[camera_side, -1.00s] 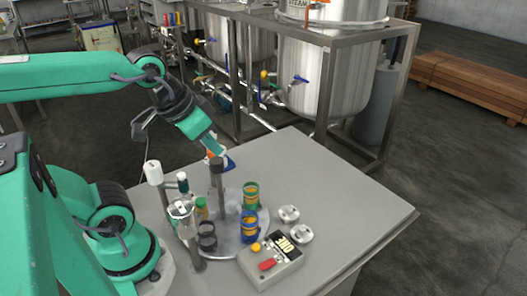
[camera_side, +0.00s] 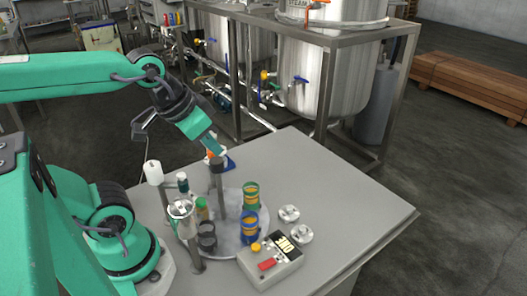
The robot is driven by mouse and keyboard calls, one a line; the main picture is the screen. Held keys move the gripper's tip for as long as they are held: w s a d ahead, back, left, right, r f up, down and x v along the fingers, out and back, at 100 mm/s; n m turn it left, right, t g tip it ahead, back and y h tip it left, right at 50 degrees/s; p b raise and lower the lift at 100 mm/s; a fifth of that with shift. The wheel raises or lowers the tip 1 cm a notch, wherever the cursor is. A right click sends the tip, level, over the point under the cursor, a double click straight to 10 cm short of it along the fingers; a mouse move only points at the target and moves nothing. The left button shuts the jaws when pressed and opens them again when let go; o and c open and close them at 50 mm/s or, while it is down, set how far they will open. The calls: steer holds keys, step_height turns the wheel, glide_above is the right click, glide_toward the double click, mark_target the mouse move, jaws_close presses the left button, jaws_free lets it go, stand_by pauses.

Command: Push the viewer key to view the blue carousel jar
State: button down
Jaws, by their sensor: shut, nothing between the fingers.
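A grey viewer box (camera_side: 272,262) sits at the front of the table, with a yellow round button (camera_side: 255,247), a red key (camera_side: 267,265) and a dark display with light marks. Behind it is the round carousel (camera_side: 228,240) with several jars. The blue jar (camera_side: 249,228) stands upright at the carousel's right front, close to the box. A green jar (camera_side: 250,196) stands behind it and a dark jar (camera_side: 207,236) to its left. My gripper (camera_side: 215,152) is shut and empty, pointing down above the table behind the carousel's dark post (camera_side: 217,180), well away from the box.
Two small white lids (camera_side: 290,213) lie right of the carousel. A glass vessel on a stand (camera_side: 182,218) and a white-topped post (camera_side: 153,172) stand left of it. The table's right side (camera_side: 345,200) is clear. Steel tanks (camera_side: 325,80) in a frame stand behind.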

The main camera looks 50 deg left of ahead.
stand_by(0.8)
steer(key=m+g+y, duration=0.3)
steer(key=m+g, duration=0.9)
steer(key=m, duration=0.2)
glide_above(259, 247)
step_height(259, 247, down, 8)
steer(key=shift+f, duration=0.2)
steer(key=shift+f, duration=0.1)
steer(key=shift+f, duration=4.3)
